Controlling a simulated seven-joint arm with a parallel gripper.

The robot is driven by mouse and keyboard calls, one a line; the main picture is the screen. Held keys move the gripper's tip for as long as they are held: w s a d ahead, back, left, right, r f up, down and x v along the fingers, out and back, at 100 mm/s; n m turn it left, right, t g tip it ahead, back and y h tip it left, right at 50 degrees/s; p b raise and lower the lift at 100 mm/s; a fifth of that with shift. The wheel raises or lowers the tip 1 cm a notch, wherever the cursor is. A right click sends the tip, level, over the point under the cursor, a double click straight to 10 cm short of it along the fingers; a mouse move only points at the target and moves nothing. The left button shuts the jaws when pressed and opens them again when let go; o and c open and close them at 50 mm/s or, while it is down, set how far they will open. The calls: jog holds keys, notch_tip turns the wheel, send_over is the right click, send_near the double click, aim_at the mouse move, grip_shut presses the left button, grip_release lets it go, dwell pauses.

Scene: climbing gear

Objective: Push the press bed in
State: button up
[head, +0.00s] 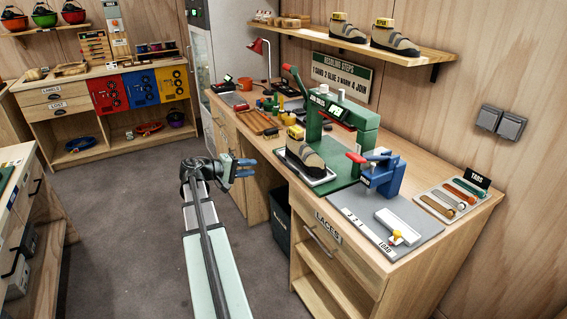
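The green press (345,135) stands on the workbench and has a dark sign and a green lever with a red end. Its press bed (318,181) is a pale, dark-topped plate at the front, sticking out toward the bench's front edge. A beige and dark shoe (304,152) with a yellow tag sits on the bed. My gripper (251,168) is in front of the bench, left of the bed and apart from it. Its two blue-tipped fingers look parted, with nothing between them.
A blue hand-press (381,173) with a red handle stands right of the green press on a grey board (420,222). Small bottles and a wooden tray (256,121) lie to the left. A shelf (375,47) with shoes hangs above. Floor before the bench is free.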

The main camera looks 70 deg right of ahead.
aim_at(284, 162)
jog(key=shift+g, duration=0.5)
jog(key=x, duration=0.4)
jog(key=r+x, duration=0.1)
jog(key=x, duration=0.9)
jog(key=shift+s+a+r, duration=0.2)
jog(key=shift+s+r, duration=0.1)
jog(key=shift+s, duration=0.05)
grip_shut()
